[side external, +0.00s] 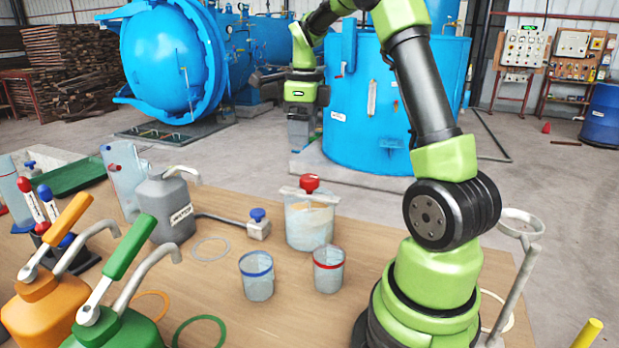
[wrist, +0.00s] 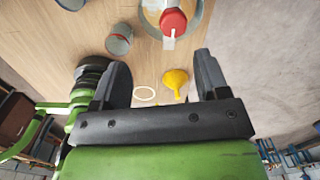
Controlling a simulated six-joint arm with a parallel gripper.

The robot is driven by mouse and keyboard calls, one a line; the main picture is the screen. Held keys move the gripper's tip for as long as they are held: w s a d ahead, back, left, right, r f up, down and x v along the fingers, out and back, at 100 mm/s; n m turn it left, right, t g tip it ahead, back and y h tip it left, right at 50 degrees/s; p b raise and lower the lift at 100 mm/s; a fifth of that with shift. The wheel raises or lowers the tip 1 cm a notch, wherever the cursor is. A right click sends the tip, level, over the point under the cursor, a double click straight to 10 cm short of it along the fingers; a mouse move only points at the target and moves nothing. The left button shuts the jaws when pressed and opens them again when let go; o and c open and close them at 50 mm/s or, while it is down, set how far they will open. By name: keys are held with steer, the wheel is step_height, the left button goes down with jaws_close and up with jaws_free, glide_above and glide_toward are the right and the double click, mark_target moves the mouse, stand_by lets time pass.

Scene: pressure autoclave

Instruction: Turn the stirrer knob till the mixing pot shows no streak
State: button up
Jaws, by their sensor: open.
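The mixing pot (side external: 308,228) is a clear vessel with pale contents on the wooden table. A tan patch shows near its top, but I cannot tell whether it is a streak. A red stirrer knob (side external: 309,183) sits on a pale bar across the rim. In the wrist view the knob (wrist: 173,22), with a white pointer, covers part of the pot (wrist: 203,18) at the top edge. My gripper (side external: 300,130) is open and empty, above and apart from the knob. In the wrist view its two dark fingers (wrist: 160,72) are wide apart, with the knob beyond them.
A blue-rimmed beaker (side external: 257,280) and a red-rimmed beaker (side external: 329,272) stand in front of the pot. A blue knob (side external: 257,214) on a small box is to its left. Grey, orange and green cans crowd the left. A yellow funnel (wrist: 175,80) shows in the wrist view.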

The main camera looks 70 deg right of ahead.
mark_target(310, 176)
steer(key=shift+s+d+f+m+g, duration=0.2)
steer(key=shift+d+f+m+g, duration=0.1)
steer(key=shift+d+f+m, duration=0.75)
steer(key=shift+d+f, duration=0.15)
steer(key=shift+f, duration=0.1)
step_height(310, 176, down, 9)
steer(key=shift+f, duration=0.1)
steer(key=c, duration=0.9)
